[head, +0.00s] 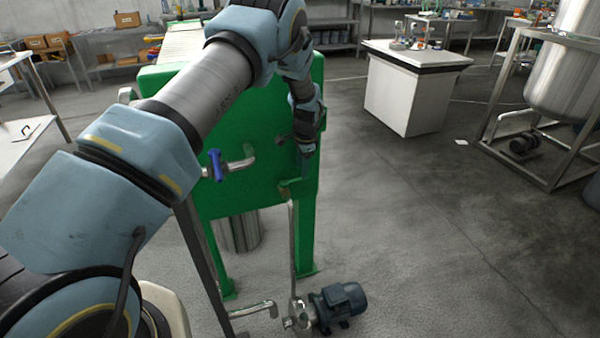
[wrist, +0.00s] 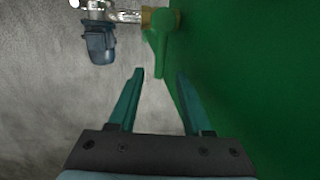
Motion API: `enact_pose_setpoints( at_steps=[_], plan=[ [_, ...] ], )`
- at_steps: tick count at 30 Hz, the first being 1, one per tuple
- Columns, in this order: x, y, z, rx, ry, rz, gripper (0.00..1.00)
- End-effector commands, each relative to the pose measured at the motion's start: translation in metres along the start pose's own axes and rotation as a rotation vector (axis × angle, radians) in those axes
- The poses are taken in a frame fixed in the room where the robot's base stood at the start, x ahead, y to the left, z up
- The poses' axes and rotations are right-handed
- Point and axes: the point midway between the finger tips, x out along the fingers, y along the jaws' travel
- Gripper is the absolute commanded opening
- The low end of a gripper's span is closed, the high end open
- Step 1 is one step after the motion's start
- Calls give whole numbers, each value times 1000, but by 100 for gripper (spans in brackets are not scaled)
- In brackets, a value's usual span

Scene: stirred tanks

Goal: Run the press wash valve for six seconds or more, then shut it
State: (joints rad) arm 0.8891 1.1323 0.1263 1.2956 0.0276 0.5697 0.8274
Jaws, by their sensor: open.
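In the wrist view a valve with a green lever (wrist: 154,46) and a brass-coloured body (wrist: 160,17) sits beside the green press plate. The lever points down the picture toward the gap between my fingertips. My gripper (wrist: 160,72) is open, with teal fingers apart on either side of the lever's end; I cannot tell whether they touch it. In the head view my gripper is small and partly hidden at the press's right side. Another valve with a blue handle (head: 215,165) is on a pipe at the press's front face. No label tells which is the wash valve.
The green press (head: 240,190) stands below my arm. A pump with a dark motor (head: 338,304) is on the floor below, joined to a vertical pipe (head: 292,240). A white bench (head: 410,95) and a steel tank (head: 562,75) stand farther right. Open floor lies between.

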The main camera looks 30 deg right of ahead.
Motion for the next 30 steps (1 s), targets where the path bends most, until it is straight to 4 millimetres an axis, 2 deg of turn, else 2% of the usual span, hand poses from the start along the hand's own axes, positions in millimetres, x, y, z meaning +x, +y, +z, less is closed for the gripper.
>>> enact_pose_setpoints(
  at_steps=[3, 9, 19, 30],
  plan=[
    [18, 0, 0, 0, -1, 0, 49],
    [36, 0, 0, -1, 0, 0, 49],
    [39, 0, 0, -1, 1, -1, 49],
    [39, 0, 0, -1, 0, -1, 8]
  ],
)
